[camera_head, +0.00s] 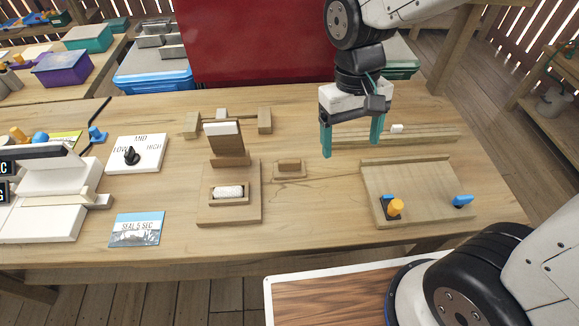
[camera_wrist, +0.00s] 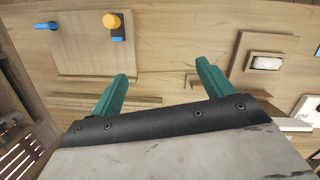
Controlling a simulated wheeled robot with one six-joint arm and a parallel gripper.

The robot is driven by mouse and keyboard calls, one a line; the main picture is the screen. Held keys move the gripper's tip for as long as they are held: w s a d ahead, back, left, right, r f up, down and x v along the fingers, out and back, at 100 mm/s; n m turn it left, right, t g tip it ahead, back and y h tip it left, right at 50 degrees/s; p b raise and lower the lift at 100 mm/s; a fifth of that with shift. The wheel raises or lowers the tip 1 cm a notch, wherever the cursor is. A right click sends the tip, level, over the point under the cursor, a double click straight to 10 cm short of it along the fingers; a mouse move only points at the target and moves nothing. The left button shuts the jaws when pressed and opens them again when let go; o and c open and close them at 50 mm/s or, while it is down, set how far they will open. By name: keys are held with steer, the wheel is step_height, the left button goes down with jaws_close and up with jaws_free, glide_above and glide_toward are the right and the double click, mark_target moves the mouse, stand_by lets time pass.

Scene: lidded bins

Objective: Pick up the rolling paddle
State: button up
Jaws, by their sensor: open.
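A small wooden block with a raised grip (camera_head: 289,168), which looks like the rolling paddle, lies on the table just right of a wooden press with a raised flap (camera_head: 228,210). In the wrist view the block (camera_wrist: 192,82) shows partly, beside the right finger, which hides some of it. My gripper (camera_head: 352,146) is open and empty above the table, to the right of and farther back than the block.
A shallow wooden board (camera_head: 415,190) with an orange knob and a blue knob lies at the right. Low wooden rails (camera_head: 440,137) lie behind it. A dial panel (camera_head: 137,155), a blue card (camera_head: 137,229) and a white machine (camera_head: 45,195) stand at the left.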

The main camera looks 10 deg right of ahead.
steer(key=m, duration=0.1)
glide_above(289, 161)
steer(key=s+d, duration=0.2)
steer(key=s, duration=0.1)
step_height(289, 161, down, 10)
steer(key=w, duration=0.1)
steer(key=w+a+m+t, duration=0.1)
steer(key=w, duration=0.1)
steer(key=shift+w+a+m+t+y, duration=0.25)
steer(key=shift+a+m+t+y, duration=0.05)
steer(key=shift+a+t, duration=0.1)
steer(key=f, duration=0.7)
steer(key=shift+s+f, duration=0.2)
steer(key=shift+f, duration=0.05)
steer(key=c, duration=1.2)
steer(key=shift+o, duration=0.2)
steer(key=shift+r, duration=0.15)
